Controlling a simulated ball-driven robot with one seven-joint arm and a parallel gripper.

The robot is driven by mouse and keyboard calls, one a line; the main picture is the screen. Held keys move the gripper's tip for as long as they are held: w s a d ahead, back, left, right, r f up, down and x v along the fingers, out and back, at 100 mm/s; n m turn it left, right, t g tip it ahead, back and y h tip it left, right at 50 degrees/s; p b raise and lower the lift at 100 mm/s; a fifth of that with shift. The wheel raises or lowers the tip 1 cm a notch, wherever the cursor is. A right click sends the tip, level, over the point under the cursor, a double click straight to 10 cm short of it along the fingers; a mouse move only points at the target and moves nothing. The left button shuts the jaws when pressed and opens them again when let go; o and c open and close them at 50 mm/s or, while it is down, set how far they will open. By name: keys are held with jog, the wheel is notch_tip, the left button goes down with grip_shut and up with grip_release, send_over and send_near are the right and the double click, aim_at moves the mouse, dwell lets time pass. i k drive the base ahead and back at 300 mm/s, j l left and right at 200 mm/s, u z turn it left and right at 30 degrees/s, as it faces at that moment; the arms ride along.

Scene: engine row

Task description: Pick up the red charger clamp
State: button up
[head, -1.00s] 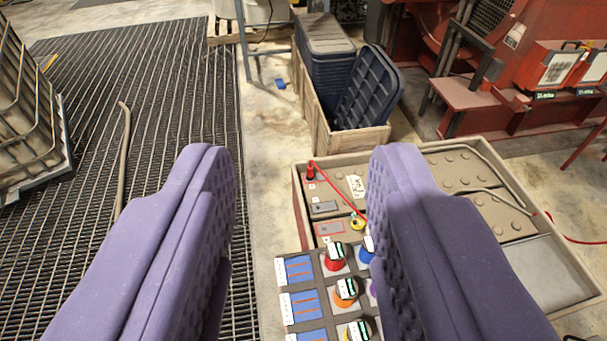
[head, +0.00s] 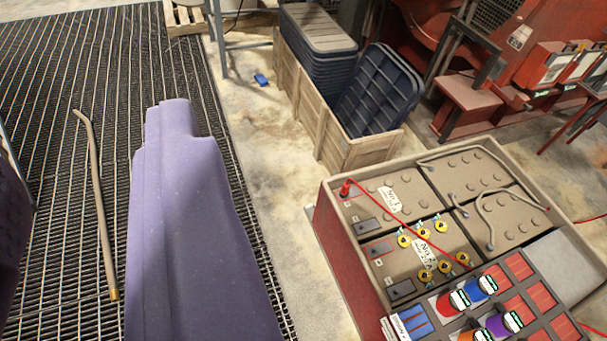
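The red charger clamp (head: 346,187) sits at the back left corner of a battery block in the red-sided crate (head: 341,255), and a red cable runs from it rightward across the battery tops. My gripper (head: 92,150) is open and empty at the left of the head view. Its right purple finger (head: 190,220) is over the floor grating, and only a sliver of its left finger (head: 10,235) shows at the left edge. The clamp is to the right of both fingers and nothing covers it.
Yellow-ringed caps (head: 404,240) stand on the near battery. A tray of coloured knobs (head: 408,324) is at the bottom right. A wooden crate with blue bins (head: 372,92) stands behind. A bent brown rod (head: 99,200) lies over the grating (head: 70,120).

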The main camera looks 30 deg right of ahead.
aim_at(344, 192)
jog(key=i+j+z, duration=0.15)
jog(key=i, duration=0.4)
jog(key=i+j+z, duration=0.15)
jog(key=i, duration=0.4)
jog(key=i+j+z, duration=0.15)
jog(key=i, duration=0.4)
jog(key=i+z, duration=0.25)
jog(key=z, duration=0.2)
jog(key=i+j+z, duration=0.15)
jog(key=z, duration=0.3)
jog(key=i+j+z, duration=0.2)
jog(key=z, duration=0.25)
jog(key=i+j+z, duration=0.2)
jog(key=z, duration=0.25)
jog(key=i+j+z, duration=0.1)
jog(key=j+z, duration=0.35)
jog(key=i+j+z, duration=0.2)
jog(key=z, duration=0.25)
jog(key=i+j+z, duration=0.15)
jog(key=j+z, duration=0.15)
jog(key=z, duration=0.15)
jog(key=i+j+z, duration=0.1)
jog(key=j+z, duration=0.2)
jog(key=z, duration=0.2)
